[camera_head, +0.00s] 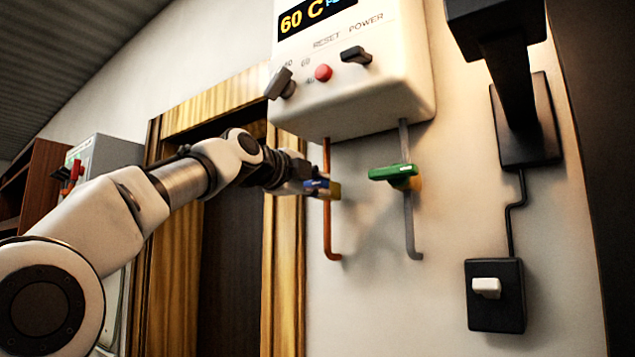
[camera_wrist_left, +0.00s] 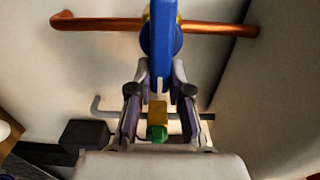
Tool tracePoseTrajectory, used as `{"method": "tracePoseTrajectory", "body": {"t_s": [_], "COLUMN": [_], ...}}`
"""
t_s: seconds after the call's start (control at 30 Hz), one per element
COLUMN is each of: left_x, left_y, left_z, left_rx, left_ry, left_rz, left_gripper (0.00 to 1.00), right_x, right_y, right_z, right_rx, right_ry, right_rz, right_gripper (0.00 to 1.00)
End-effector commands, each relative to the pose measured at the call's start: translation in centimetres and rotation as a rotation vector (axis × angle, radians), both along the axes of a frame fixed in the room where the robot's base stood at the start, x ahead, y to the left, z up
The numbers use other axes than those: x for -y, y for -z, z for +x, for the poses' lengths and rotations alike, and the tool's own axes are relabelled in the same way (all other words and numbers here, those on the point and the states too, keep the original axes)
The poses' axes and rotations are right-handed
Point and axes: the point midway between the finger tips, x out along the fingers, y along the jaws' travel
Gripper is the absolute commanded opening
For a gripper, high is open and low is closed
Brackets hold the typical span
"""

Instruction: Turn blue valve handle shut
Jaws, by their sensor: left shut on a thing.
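The blue valve handle (camera_head: 317,184) is on the copper pipe (camera_head: 327,225) below the white brewer box (camera_head: 350,75). In the left wrist view the blue handle (camera_wrist_left: 161,38) lies across the copper pipe (camera_wrist_left: 215,27), roughly at right angles to it. My left gripper (camera_head: 309,187) is at the handle from the left. In the left wrist view the fingers of my left gripper (camera_wrist_left: 161,78) are closed around the handle's near end. In the head view the gripper hides part of the handle. My right gripper is not in view.
A green valve handle (camera_head: 394,173) on a grey pipe (camera_head: 409,225) is close to the right. The box has a red button (camera_head: 323,72) and dark knobs (camera_head: 356,55). A black switch box (camera_head: 495,296) is on the wall. A wooden door frame (camera_head: 283,230) stands behind my arm.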

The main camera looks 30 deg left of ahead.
Motion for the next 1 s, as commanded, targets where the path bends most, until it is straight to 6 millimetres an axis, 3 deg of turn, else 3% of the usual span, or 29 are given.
{"method": "tracePoseTrajectory", "body": {"t_s": [0.47,0.5,0.53,1.0], "left_x": [-0.22,-0.22,-0.23,-0.08], "left_y": [-0.57,-0.60,-0.60,-0.33], "left_z": [-0.18,-0.19,-0.19,-0.12], "left_rx": [0.016,0.017,0.017,0.010], "left_ry": [-0.006,-0.006,-0.006,-0.003], "left_rz": [0.015,0.015,0.015,0.012], "left_gripper": [0.00,0.33,0.44,0.44], "right_x": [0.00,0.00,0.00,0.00], "right_y": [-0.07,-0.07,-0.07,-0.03], "right_z": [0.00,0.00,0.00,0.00], "right_rx": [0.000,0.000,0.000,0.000], "right_ry": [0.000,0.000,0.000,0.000], "right_rz": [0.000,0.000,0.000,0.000], "right_gripper": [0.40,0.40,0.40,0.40]}}
